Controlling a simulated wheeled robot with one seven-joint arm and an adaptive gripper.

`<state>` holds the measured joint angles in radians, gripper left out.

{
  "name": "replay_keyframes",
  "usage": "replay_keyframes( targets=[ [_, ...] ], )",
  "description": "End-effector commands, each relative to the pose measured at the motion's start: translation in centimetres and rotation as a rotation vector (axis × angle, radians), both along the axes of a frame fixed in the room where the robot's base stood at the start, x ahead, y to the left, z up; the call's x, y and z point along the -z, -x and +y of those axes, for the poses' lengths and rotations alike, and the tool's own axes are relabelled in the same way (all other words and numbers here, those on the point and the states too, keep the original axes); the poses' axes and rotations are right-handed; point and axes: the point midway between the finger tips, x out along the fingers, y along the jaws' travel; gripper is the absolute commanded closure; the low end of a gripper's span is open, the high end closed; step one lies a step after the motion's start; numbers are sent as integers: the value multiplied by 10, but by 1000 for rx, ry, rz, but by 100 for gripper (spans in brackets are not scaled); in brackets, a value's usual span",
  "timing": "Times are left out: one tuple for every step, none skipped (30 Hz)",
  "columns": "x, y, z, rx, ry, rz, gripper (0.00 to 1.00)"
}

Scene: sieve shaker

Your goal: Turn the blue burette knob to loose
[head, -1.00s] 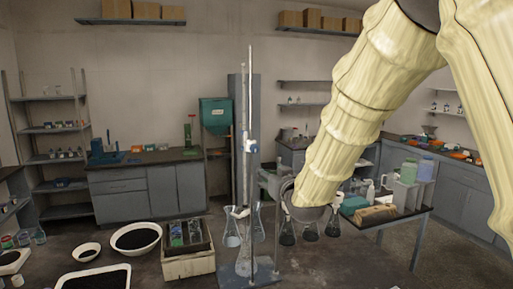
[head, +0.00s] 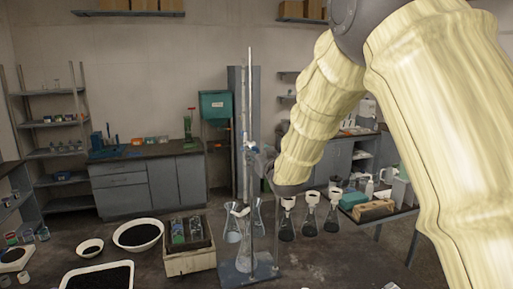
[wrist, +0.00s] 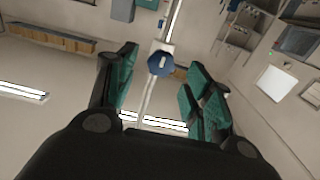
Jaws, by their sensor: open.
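The blue knob (wrist: 159,64) shows in the wrist view, in front of the pale burette tube (wrist: 148,95). My gripper (wrist: 161,72) is open, with teal pads on either side of the knob's line of sight. The knob looks a little beyond the fingertips, and I see no contact.
A wooden box (head: 190,262) and white bowls (head: 138,235) lie to the left. A side bench (head: 375,212) with bottles stands at the right, partly behind my arm.

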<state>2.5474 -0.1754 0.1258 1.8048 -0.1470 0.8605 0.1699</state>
Motion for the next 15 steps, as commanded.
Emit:
replay_keyframes(
  targets=[
    [-3, -5, 2, 0, 0, 0, 49],
    [-2, -8, 2, 0, 0, 0, 49],
    [-2, -11, 3, 0, 0, 1, 49],
    [-2, -13, 4, 0, 0, 0, 49],
    [-2, -15, 5, 0, 0, 0, 49],
    [-2, -17, 5, 0, 0, 0, 49],
    [-1, -18, 5, 0, 0, 0, 49],
    [-1, -19, 6, 0, 0, 1, 49],
    [0, -20, 6, 1, 0, 1, 49],
    [0, -21, 6, 1, 0, 1, 49],
    [0, -21, 6, 1, 0, 1, 49],
    [0, -22, 7, 1, 0, 1, 49],
    [0, -22, 7, 1, 0, 1, 49],
    [0, -22, 7, 1, 0, 1, 49],
    [0, -22, 7, 1, 0, 1, 49]
  ],
)
